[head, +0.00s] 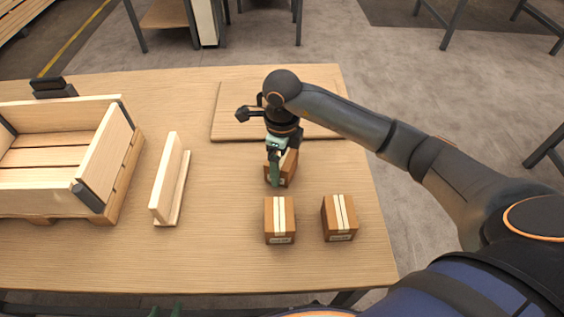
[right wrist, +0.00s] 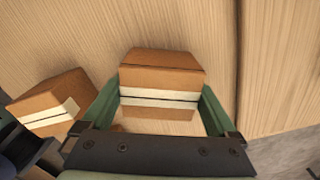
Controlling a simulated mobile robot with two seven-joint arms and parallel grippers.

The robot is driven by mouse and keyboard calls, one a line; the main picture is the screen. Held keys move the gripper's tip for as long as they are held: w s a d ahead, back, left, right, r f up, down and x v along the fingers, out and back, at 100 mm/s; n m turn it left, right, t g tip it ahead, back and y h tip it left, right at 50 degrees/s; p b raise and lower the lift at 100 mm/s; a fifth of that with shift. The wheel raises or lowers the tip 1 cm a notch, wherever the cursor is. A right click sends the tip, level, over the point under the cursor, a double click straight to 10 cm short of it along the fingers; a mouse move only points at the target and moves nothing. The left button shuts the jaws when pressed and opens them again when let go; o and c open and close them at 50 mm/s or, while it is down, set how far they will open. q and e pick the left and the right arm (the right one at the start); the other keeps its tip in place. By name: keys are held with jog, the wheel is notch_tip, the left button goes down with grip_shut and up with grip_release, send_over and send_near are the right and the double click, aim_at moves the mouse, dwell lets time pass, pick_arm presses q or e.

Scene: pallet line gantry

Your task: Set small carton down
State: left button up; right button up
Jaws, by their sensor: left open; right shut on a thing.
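My right gripper (head: 276,172) points down over the table and is shut on a small brown carton (head: 289,170) with pale tape. In the right wrist view the carton (right wrist: 162,65) sits between the two green fingers of the gripper (right wrist: 162,92). The fingers hide part of it in the head view, and I cannot tell whether its underside touches the table. Two similar cartons stand on the table in front of it, one at left (head: 279,222) and one at right (head: 340,218). Only the green fingertips of my left gripper (head: 165,311) show, open, at the bottom edge.
The wooden table (head: 225,255) has a thin flat board (head: 232,113) behind the held carton. An L-shaped wooden piece (head: 168,180) stands left of the cartons. An open wooden crate (head: 104,160) on a pallet fills the table's left side. The front middle is clear.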

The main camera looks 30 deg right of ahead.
jog(key=shift+f, duration=0.1)
jog(key=o, duration=1.3)
pick_arm(q)
jog(key=shift+w+r, duration=0.2)
pick_arm(e)
jog(key=shift+o, duration=0.2)
jog(key=shift+r, duration=0.25)
notch_tip(320, 180, up, 10)
jog(key=shift+r+p, duration=0.25)
jog(key=shift+p, duration=0.65)
jog(key=shift+r, duration=0.4)
pick_arm(q)
jog(key=shift+d+r, duration=0.25)
jog(key=shift+r, duration=0.25)
pick_arm(e)
jog(key=shift+r, duration=0.25)
